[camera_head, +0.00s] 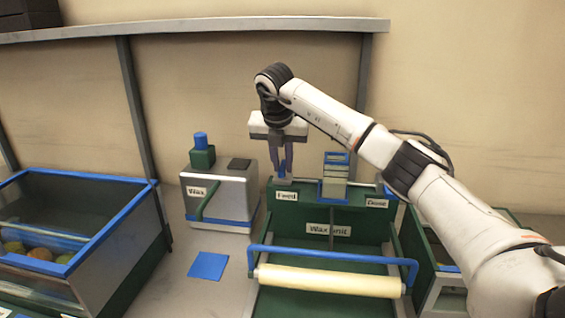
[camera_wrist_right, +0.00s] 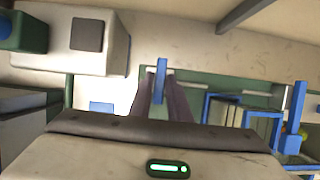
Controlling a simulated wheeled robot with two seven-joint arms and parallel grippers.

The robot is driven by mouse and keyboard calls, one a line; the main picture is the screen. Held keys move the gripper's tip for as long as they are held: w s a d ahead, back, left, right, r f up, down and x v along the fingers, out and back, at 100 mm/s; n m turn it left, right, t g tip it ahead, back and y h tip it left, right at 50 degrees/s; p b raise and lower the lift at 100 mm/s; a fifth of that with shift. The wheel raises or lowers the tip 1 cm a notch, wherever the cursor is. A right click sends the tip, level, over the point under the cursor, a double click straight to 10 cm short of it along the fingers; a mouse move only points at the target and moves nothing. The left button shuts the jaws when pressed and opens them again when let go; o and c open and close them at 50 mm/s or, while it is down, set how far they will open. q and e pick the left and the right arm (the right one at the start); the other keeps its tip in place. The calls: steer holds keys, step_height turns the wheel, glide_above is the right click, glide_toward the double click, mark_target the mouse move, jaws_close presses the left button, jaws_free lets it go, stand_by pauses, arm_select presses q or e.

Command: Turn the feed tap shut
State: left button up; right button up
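The feed tap (camera_head: 282,170) has a blue handle and stands behind the white "Feed" label (camera_head: 286,196) at the back left of the green wax unit. My right gripper (camera_head: 282,164) points down over it, one finger on each side of the handle. In the right wrist view the blue handle (camera_wrist_right: 160,78) sits between the two dark fingers (camera_wrist_right: 160,92), which appear to close on it. The handle's lower part and its pivot are hidden. My left gripper is not in view.
A grey "Wax" box (camera_head: 230,190) with a green-and-blue top knob stands left of the tap. A blue-framed stack (camera_head: 335,178) and the label at the back right (camera_head: 377,203) are on the right. A cream roller (camera_head: 330,281) lies in front. A fruit bin (camera_head: 120,215) is far left.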

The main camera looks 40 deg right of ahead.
steer(key=shift+o, duration=1.3)
steer(key=b+v, duration=0.1)
steer(key=v, duration=0.9)
steer(key=shift+a, duration=0.1)
